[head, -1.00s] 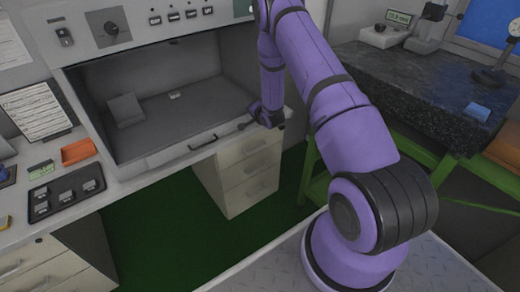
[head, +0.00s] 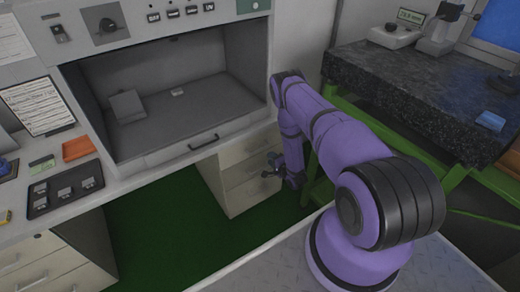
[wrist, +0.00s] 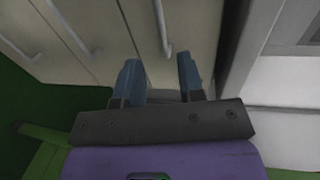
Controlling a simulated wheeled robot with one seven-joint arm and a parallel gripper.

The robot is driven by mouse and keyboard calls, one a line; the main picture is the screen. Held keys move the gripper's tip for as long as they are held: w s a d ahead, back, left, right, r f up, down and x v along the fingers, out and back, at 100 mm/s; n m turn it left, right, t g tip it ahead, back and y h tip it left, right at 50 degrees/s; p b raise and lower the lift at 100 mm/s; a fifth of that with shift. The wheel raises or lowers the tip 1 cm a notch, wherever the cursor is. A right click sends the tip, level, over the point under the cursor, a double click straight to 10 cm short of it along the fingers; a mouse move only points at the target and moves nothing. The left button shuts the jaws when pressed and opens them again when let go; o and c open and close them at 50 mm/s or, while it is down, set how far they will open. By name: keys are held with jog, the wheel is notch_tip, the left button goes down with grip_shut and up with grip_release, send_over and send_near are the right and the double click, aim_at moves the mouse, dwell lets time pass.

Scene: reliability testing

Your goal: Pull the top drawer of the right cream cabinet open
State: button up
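The right cream cabinet (head: 213,174) stands under the bench, with its drawer fronts facing right in the head view. Its top drawer (head: 238,160) looks shut. My gripper (head: 270,166) is low in front of the drawer fronts. In the wrist view the cabinet appears turned sideways, with the top drawer (wrist: 190,20) nearest the pale bench edge. Its bar handle (wrist: 162,28) lies just beyond my gripper (wrist: 158,72), roughly in line with the gap between the fingers. The fingers are apart with nothing between them. I cannot tell whether they touch the drawer front.
Lower drawer handles (wrist: 77,30) stick out beside the top one. The white bench (head: 150,178) overhangs the cabinet. A green frame (head: 325,185) under a dark stone slab (head: 420,95) stands close on the right. Green floor (head: 160,240) is clear left of the cabinet.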

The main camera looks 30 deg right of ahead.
jog(key=w, duration=0.3)
jog(key=w+f, duration=0.1)
jog(key=w, duration=0.3)
jog(key=w+f, duration=0.1)
jog(key=w, duration=0.2)
jog(key=shift+w+a, duration=0.15)
jog(key=shift+a, duration=0.05)
jog(key=shift+c, duration=0.3)
grip_shut()
